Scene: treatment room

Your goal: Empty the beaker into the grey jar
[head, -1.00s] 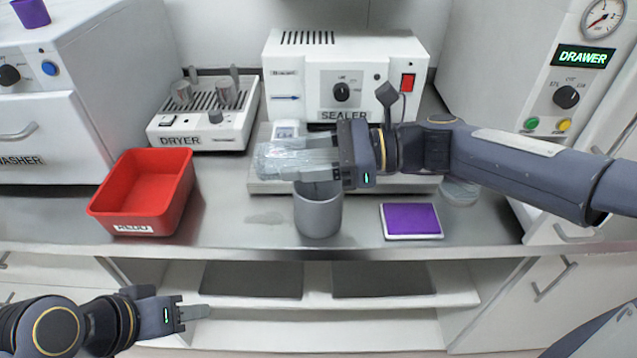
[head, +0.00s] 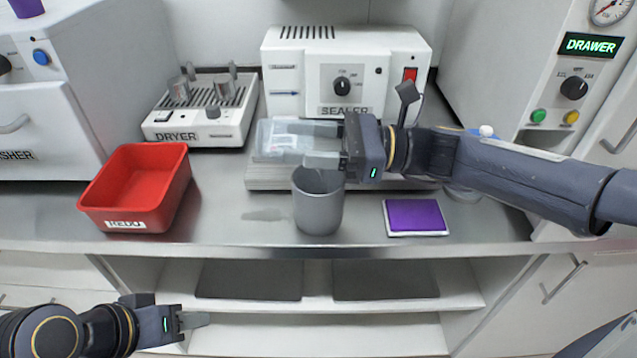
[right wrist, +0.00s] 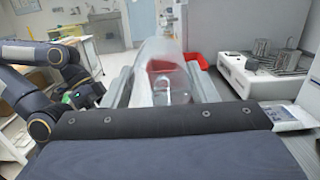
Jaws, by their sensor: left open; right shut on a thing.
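The clear, see-through beaker (head: 272,140) is in my right gripper (head: 300,145), above and slightly left of the grey jar's mouth. The right wrist view shows the beaker (right wrist: 166,75) between the two fingers. The grey jar (head: 318,212) stands upright and open near the counter's front edge. The lower finger hangs just over its rim; I cannot see into its bottom. My left gripper (head: 196,320) is open and empty, low at the left, in front of the counter.
A red bin (head: 135,222) labelled REDO is left of the jar, and a purple pad (head: 415,216) is to its right. The sealer (head: 345,75) and dryer (head: 205,115) stand behind. Bare counter lies between bin and jar.

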